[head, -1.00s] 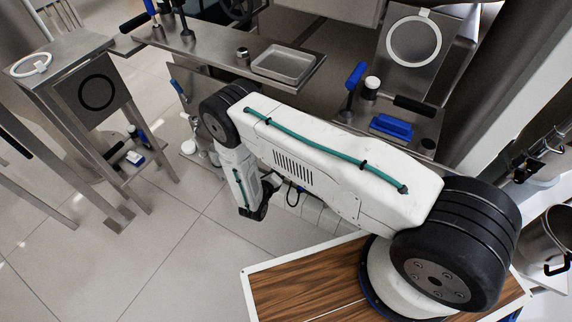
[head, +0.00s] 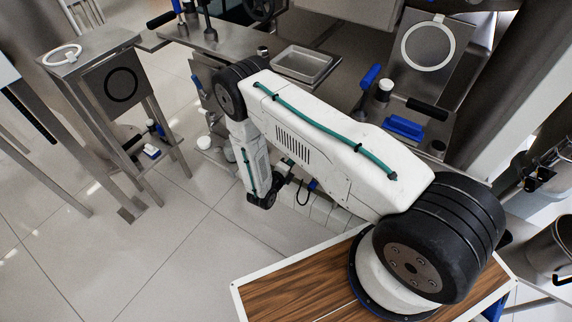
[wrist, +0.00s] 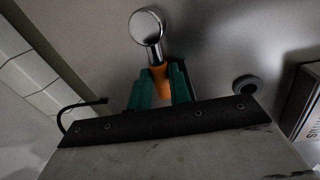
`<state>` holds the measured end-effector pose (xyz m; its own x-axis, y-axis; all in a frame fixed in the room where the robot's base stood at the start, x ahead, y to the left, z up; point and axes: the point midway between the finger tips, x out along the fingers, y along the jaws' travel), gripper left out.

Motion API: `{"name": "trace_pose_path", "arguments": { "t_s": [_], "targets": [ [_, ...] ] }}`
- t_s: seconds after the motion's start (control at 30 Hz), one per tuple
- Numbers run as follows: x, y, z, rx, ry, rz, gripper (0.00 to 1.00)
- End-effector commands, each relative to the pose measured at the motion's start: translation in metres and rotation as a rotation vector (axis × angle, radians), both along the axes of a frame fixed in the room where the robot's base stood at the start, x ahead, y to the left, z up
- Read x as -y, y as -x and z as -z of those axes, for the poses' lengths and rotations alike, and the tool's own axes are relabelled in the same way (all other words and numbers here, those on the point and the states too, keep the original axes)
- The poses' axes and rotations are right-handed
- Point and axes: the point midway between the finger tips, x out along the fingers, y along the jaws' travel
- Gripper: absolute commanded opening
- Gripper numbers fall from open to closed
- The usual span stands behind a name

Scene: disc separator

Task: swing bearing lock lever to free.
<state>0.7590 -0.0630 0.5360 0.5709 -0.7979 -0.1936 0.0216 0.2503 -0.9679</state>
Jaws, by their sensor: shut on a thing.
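In the wrist view, the lever shows as a round chrome knob (wrist: 146,27) on a chrome stem with an orange part (wrist: 159,78) below it. My gripper (wrist: 160,72), with green fingers, is shut on the orange part. The knob sticks out beyond the fingertips. The lever's pivot is hidden. In the head view, my white arm covers much of the area around the grip, and the lever cannot be made out there.
A round dark fitting (wrist: 246,86) lies right of the fingers on the grey surface. In the head view, a bench with a shallow metal tray (head: 326,72) and a blue block (head: 403,127) stands behind my arm.

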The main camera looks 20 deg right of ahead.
Motion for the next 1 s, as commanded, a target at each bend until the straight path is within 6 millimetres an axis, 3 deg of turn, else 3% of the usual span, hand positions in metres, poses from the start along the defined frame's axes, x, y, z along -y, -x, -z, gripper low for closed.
{"name": "trace_pose_path", "arguments": {
  "t_s": [0.3, 0.33, 0.37, 0.67, 1.0],
  "targets": [
    [0.0, 0.002, 0.0, -0.005, 0.003, -0.001, 0.0],
    [0.0, 0.002, 0.0, -0.005, 0.003, -0.001, 0.25],
    [0.0, 0.002, 0.0, -0.005, 0.003, -0.001, 0.29],
    [0.0, 0.002, 0.0, -0.003, 0.002, 0.001, 0.29],
    [-0.042, 0.03, -0.01, -0.004, 0.002, -0.005, 0.29]
  ]
}}
